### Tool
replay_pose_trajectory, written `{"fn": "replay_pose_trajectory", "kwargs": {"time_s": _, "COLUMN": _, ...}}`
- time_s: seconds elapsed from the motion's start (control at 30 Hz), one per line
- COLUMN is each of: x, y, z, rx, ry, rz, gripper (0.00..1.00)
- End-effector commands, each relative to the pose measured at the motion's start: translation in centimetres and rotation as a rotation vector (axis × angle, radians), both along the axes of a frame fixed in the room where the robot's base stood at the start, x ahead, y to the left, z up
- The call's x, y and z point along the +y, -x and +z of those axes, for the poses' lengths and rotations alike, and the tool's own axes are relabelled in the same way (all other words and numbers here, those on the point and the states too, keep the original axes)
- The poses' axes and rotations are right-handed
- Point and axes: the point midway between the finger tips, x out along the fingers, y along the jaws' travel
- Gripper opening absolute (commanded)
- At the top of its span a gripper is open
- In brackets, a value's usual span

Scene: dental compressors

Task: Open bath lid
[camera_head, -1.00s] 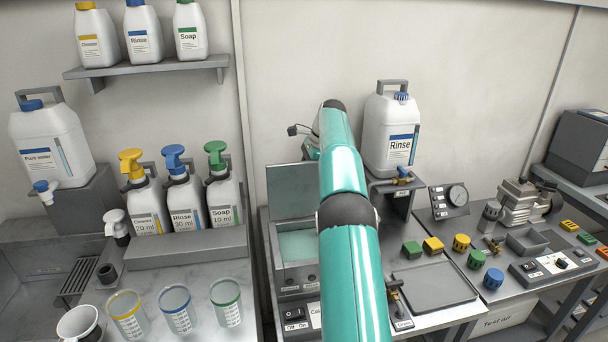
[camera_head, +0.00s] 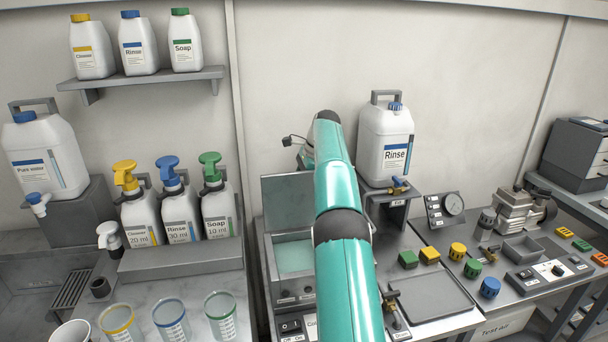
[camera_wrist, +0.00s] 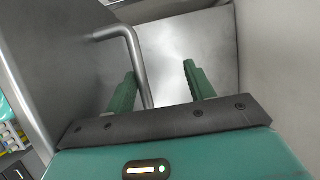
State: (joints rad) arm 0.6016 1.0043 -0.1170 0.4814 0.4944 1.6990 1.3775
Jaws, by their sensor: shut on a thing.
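The bath (camera_head: 277,288) is a grey metal box with pale green liquid inside. Its grey lid (camera_head: 288,203) stands raised at the back, and my arm covers its right part. In the wrist view a bent metal handle (camera_wrist: 134,52) runs down between the two green fingers of my gripper (camera_wrist: 160,69), close against the left finger. My gripper is shut on this handle, though a gap shows between the handle and the right finger. In the head view my arm hides the fingers and the handle.
A white Rinse canister (camera_head: 386,143) stands on a raised stand right of my arm. Pump bottles (camera_head: 180,215) and measuring cups (camera_head: 171,318) stand left of the bath. A grey tray (camera_head: 432,297) and coloured knobs are on the right.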

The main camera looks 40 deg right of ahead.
Motion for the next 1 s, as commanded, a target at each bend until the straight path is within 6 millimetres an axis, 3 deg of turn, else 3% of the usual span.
{"fn": "replay_pose_trajectory", "kwargs": {"time_s": 0.03, "x": -0.1, "y": -0.2, "z": 1.3, "rx": -0.022, "ry": 0.010, "rz": -0.002, "gripper": 0.35}}
{"fn": "replay_pose_trajectory", "kwargs": {"time_s": 0.1, "x": 0.0, "y": -0.2, "z": 1.8, "rx": -0.023, "ry": 0.010, "rz": -0.003, "gripper": 0.36}}
{"fn": "replay_pose_trajectory", "kwargs": {"time_s": 0.57, "x": 0.8, "y": 1.2, "z": 4.1, "rx": -0.014, "ry": 0.005, "rz": -0.002, "gripper": 0.34}}
{"fn": "replay_pose_trajectory", "kwargs": {"time_s": 1.0, "x": 3.0, "y": 5.1, "z": 8.7, "rx": -0.007, "ry": 0.003, "rz": -0.001, "gripper": 0.34}}
